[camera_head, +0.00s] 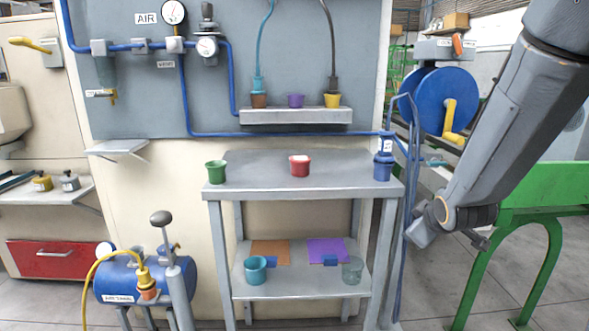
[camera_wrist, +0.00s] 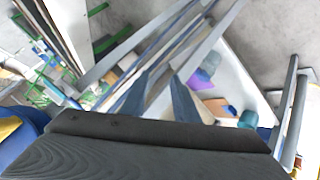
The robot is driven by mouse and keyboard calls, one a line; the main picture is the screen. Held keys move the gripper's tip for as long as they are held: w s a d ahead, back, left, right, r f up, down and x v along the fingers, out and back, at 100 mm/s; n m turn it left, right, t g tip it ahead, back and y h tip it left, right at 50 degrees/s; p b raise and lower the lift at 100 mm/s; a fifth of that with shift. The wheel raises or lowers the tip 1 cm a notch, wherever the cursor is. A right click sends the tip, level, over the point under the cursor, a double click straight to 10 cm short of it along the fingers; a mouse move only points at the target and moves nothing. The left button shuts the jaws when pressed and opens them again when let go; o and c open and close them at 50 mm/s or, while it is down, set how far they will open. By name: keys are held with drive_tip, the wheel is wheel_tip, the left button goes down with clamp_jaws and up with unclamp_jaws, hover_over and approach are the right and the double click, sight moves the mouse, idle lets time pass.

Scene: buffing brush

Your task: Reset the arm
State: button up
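My arm comes in from the upper right in the head view and hangs down at the right of the grey workbench (camera_head: 330,170), in front of the green frame. Its folded end is near the blue hose; the fingers are hard to make out there. In the wrist view my gripper (camera_wrist: 162,90) shows two dark fingers with a gap between them and nothing held. Beyond the fingers the bench's lower shelf shows at a tilt, with a purple square (camera_wrist: 214,106) and a teal cup (camera_wrist: 248,119).
A green cup (camera_head: 216,172), a red cup (camera_head: 299,166) and a blue cup (camera_head: 383,167) stand on the bench top. A blue hose reel (camera_head: 440,98) and a green frame (camera_head: 540,200) are close to my arm. Floor shows between bench and frame.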

drive_tip(key=s+a+f+m+g+y, duration=0.1)
drive_tip(key=s+a+f+m+g, duration=0.25)
drive_tip(key=s+a, duration=0.4)
drive_tip(key=s+a+f+m+g, duration=0.2)
drive_tip(key=s+a+m+g, duration=0.2)
drive_tip(key=s, duration=0.6)
drive_tip(key=s+a+r+n+g+p, duration=0.1)
drive_tip(key=s+a+r+n+g, duration=0.1)
drive_tip(key=s+a+r, duration=0.75)
drive_tip(key=s+d+r+m+p, duration=0.1)
drive_tip(key=d+r+m+p, duration=0.1)
drive_tip(key=d+r+p, duration=0.3)
drive_tip(key=d+p, duration=0.4)
drive_tip(key=p, duration=0.4)
drive_tip(key=shift+d+p, duration=0.35)
drive_tip(key=shift+p, duration=0.05)
